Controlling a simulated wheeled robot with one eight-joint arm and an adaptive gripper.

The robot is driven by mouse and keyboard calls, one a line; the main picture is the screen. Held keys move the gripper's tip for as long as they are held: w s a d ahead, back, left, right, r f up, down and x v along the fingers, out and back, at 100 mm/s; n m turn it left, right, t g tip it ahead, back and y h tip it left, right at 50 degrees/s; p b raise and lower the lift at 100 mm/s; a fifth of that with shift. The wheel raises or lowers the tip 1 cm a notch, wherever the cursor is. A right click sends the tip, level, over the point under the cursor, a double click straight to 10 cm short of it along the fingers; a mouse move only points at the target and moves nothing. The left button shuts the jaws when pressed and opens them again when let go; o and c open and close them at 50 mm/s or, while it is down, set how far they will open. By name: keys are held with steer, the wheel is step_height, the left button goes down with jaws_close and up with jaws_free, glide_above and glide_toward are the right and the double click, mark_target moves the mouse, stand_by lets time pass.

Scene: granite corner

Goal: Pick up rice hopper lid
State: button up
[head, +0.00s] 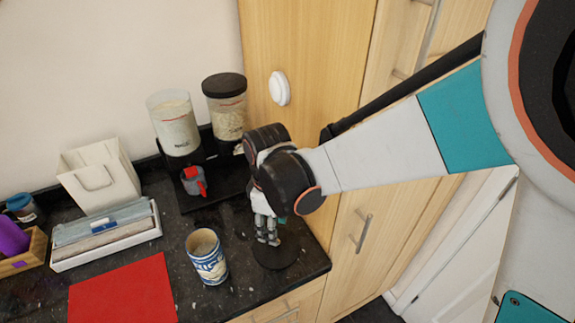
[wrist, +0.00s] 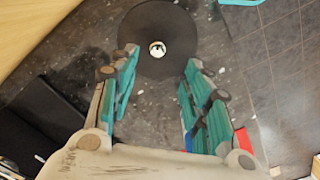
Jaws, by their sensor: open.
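The rice hopper lid (head: 276,259) is a dark round disc lying flat on the black counter near its front right corner. In the wrist view the lid (wrist: 155,22) shows a small pale knob (wrist: 157,48) at its centre. My gripper (head: 268,240) points down over the lid, its fingertips close above it. In the wrist view my gripper (wrist: 161,58) is open and empty, with one finger to each side of the knob. I cannot tell whether the fingertips touch the lid. The left hopper (head: 175,124) has no dark lid on top.
The right hopper (head: 226,107) wears a black lid. A blue-and-white can (head: 207,257) stands left of my gripper. A grey-and-red cup (head: 193,181) sits under the hoppers. A red mat (head: 124,293), a white tray (head: 107,243) and a white box (head: 99,176) lie further left. Wooden cabinets border the right.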

steer(key=shift+w+d+f+b, duration=0.15)
steer(key=shift+f+b, duration=0.8)
steer(key=shift+f, duration=0.8)
steer(key=shift+w+d+f+b, duration=0.15)
steer(key=shift+f+b, duration=0.8)
steer(key=shift+f, duration=0.75)
steer(key=shift+s, duration=0.1)
steer(key=shift+r, duration=0.1)
steer(key=shift+c, duration=0.3)
jaws_close()
